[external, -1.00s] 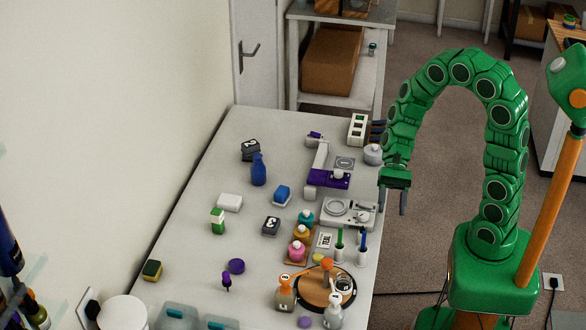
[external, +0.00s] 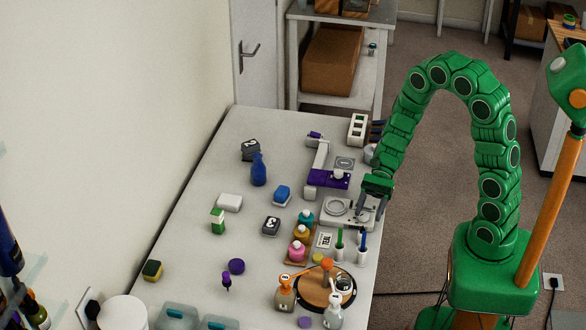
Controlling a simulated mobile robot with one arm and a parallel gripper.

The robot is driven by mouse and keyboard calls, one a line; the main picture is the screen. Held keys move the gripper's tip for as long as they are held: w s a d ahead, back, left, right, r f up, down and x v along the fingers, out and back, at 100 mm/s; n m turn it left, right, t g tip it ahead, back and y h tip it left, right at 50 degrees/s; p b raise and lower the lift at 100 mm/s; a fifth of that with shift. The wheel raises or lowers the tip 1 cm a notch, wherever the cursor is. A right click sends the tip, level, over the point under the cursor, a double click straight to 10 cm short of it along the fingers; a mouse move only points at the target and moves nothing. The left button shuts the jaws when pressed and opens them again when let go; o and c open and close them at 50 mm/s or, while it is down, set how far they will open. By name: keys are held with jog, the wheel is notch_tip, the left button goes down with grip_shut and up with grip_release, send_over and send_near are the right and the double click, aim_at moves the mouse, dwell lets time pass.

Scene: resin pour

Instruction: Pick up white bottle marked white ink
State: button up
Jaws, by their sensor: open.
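A whitish bottle (external: 334,313) with a pale top stands at the front edge of the table, beside the round wooden turntable (external: 312,287). Its marking is too small to read, so I cannot tell if it says white ink. My gripper (external: 371,212) is open and empty, pointing down at the table's right edge, beside the grey scale-like device (external: 336,209). It is well behind the whitish bottle and apart from it.
Teal (external: 306,217), orange (external: 302,233) and pink (external: 297,251) bottles stand in a row left of the device. Green (external: 340,244) and blue (external: 362,246) tools stand upright between my gripper and the turntable. A brown bottle (external: 285,295) is at the turntable's left. The table's left side has free room.

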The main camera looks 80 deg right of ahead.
aim_at(363, 228)
jog(key=shift+f+x, duration=0.25)
jog(key=shift+x, duration=2.05)
jog(key=shift+d, duration=0.15)
jog(key=shift+c, duration=0.3)
grip_shut()
